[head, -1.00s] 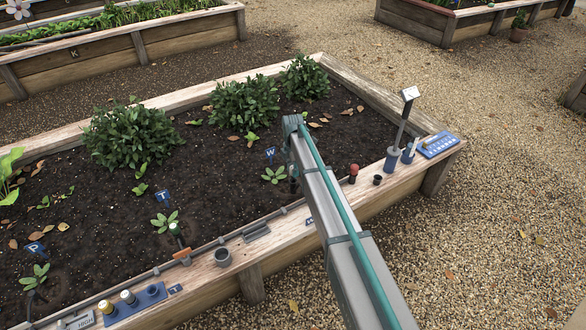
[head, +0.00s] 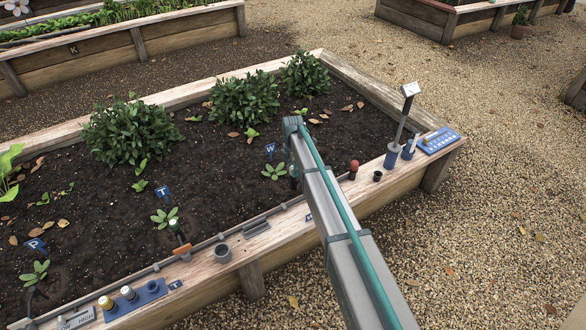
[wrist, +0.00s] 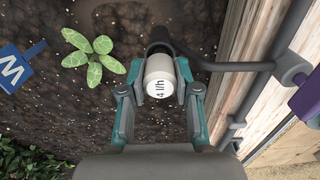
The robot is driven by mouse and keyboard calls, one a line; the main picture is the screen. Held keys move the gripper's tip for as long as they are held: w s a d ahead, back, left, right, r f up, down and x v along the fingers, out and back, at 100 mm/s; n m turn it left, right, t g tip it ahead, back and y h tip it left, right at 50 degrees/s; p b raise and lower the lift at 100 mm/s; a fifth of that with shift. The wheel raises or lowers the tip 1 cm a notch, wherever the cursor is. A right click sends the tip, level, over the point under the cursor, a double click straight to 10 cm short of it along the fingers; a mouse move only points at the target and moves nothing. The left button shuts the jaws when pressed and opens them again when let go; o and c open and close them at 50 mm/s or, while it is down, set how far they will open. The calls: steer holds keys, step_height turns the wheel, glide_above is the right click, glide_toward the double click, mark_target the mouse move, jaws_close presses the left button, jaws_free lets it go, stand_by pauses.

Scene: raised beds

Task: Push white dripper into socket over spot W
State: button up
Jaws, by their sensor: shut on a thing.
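The white dripper (wrist: 158,88), marked "4 l/h", is held between both fingers of my gripper (wrist: 162,78) in the wrist view. Its far end is at the black socket (wrist: 158,36) on a grey side tube; they overlap in the view, and I cannot tell how deep it sits. The blue W marker (wrist: 14,68) and a pale-veined seedling (wrist: 93,58) are to the left. In the head view the W marker (head: 270,150) stands in the soil, and my arm hides most of the gripper and the dripper.
The grey feed tube (wrist: 285,45) runs along the wooden bed edge (wrist: 235,50). On the rim are a red-topped piece (head: 354,167), a black cup (head: 377,176), a grey cup (head: 222,254) and a blue holder (head: 135,300) with two drippers. Bushes stand behind spot W.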

steer(key=shift+f, duration=0.6)
steer(key=o, duration=1)
steer(key=o, duration=0.5)
steer(key=shift+r, duration=0.1)
steer(key=shift+r+p, duration=2.25)
steer(key=shift+r, duration=1.2)
